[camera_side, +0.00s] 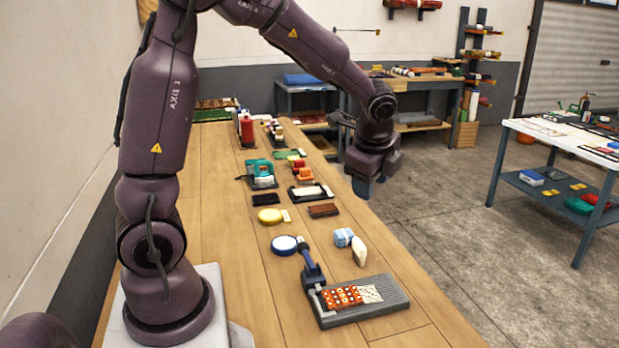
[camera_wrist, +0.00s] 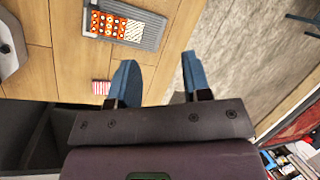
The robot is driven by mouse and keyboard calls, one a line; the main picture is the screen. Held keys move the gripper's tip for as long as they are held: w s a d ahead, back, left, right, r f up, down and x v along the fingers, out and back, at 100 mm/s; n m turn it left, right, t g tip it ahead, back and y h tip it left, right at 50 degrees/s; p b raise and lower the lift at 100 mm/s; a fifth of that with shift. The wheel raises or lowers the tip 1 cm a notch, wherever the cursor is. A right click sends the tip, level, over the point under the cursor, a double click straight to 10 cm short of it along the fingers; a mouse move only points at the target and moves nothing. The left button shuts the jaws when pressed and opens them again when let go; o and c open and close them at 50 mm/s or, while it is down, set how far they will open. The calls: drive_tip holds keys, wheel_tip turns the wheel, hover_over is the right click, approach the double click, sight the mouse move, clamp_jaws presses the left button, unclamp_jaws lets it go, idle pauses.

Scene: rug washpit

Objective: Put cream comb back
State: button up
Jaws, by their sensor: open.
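A cream piece (camera_side: 360,250) stands on the table beside a light blue-and-white block; it may be the cream comb, but teeth are too small to make out. Another cream piece lies in a dark tray (camera_side: 292,193) farther back, so I cannot tell for sure which is the comb. My gripper (camera_side: 362,187) hangs above the table's right edge, apart from everything. In the wrist view its blue fingers (camera_wrist: 159,76) are spread with nothing between them. No clear cream comb shows in the wrist view.
A grey ribbed board (camera_side: 395,297) with an orange patterned rug piece lies at the front. Nearby are a white-and-blue round pot (camera_side: 284,245), a yellow disc (camera_side: 269,216) and a brown block (camera_side: 323,210). Several tools crowd the back. The front left tabletop is clear.

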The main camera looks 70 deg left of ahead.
drive_tip(key=s+d+r+n+t+h, duration=0.1)
drive_tip(key=s+d+r+n, duration=0.3)
drive_tip(key=s, duration=0.4)
drive_tip(key=s+d+r+n+t+h, duration=0.2)
drive_tip(key=s+d+r+n, duration=0.2)
drive_tip(key=s+d+n, duration=0.3)
drive_tip(key=shift+s+d+r+n+t+h, duration=0.3)
drive_tip(key=shift+s+d+r+t, duration=0.1)
drive_tip(key=shift+s, duration=0.4)
